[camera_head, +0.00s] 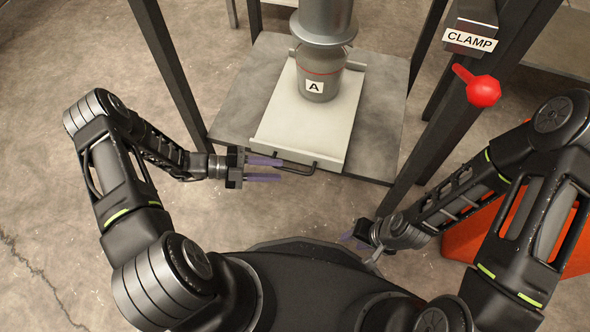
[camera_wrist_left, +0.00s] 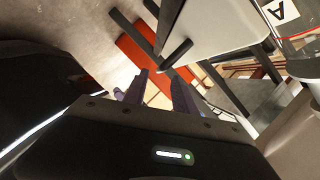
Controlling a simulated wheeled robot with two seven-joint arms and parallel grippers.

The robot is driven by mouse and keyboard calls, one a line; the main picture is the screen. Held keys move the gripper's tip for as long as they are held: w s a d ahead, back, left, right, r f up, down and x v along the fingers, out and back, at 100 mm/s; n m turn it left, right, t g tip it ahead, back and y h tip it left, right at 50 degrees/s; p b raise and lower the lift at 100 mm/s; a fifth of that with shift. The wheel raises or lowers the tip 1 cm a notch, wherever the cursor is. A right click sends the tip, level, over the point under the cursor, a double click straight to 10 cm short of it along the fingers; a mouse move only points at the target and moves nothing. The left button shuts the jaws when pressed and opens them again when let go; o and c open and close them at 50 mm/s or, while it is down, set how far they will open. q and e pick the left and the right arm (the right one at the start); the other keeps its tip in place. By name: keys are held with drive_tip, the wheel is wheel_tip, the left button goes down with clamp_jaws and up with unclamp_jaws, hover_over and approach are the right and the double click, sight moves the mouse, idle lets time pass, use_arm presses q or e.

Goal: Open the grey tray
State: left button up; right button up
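The grey tray (camera_head: 275,128) is a pale flat slab with raised side rails, lying on a dark grey table. Its dark bar handle (camera_head: 300,171) is at the front edge; a dark bar that looks like this handle (camera_wrist_left: 176,54) shows in the left wrist view, just past the fingertips. My left gripper (camera_head: 282,170) is open, with its two purple fingers apart and pointing right at the handle's left end. I cannot tell whether they touch it. My right gripper (camera_head: 352,239) is low at centre right, away from the tray; its finger gap is unclear.
A red clamp lever (camera_head: 482,90) is on the right post below a CLAMP sign (camera_head: 470,40). Dark posts flank the table (camera_head: 375,135). An orange object (camera_head: 480,235) is at right.

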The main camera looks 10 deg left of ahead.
sight(296, 171)
use_arm(q)
drive_tip(key=b+x, duration=0.1)
drive_tip(key=x, duration=0.6)
drive_tip(key=shift+c, duration=0.3)
clamp_jaws()
idle(1.0)
